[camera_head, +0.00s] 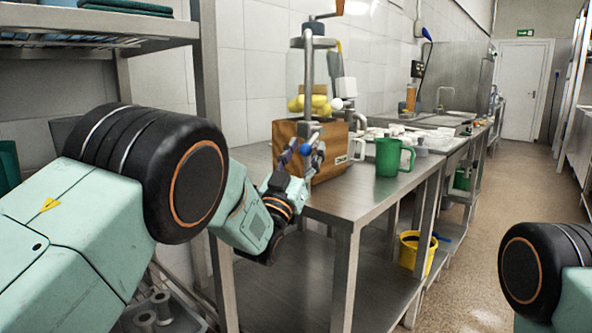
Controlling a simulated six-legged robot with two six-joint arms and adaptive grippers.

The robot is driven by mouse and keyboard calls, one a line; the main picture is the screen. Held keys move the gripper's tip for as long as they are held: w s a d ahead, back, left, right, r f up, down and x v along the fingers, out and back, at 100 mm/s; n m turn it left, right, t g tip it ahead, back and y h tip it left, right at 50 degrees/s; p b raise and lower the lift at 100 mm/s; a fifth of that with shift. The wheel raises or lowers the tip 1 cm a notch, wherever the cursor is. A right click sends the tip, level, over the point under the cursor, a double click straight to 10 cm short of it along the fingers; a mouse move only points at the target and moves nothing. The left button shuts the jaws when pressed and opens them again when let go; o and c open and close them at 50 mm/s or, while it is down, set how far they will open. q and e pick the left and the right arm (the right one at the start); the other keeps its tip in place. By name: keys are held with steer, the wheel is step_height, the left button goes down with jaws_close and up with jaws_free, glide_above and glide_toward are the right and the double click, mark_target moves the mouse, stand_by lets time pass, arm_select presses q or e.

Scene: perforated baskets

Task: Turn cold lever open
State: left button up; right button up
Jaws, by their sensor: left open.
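My left gripper (305,150) reaches in from the left over the near end of the steel table and is open. Its fingers are in front of a brown wooden box (341,163). A grey upright pipe (308,75) rises behind the fingers, with a short horizontal arm and an orange-brown handle (328,13) at its top. I cannot tell for sure which part is the cold lever. Part of my right arm shows at the lower right; its gripper is out of view.
A green mug (393,157) stands on the steel table (375,190) right of the box. Yellow items (312,104) show above the box. A yellow bucket (412,250) is below. A steel rack post (208,120) stands left of the gripper. The aisle floor (500,200) is clear.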

arm_select(q)
steer(key=v, duration=1.1)
steer(key=shift+s, duration=0.2)
steer(key=shift+a+f, duration=0.1)
steer(key=shift+f, duration=0.05)
steer(key=shift+c, duration=0.2)
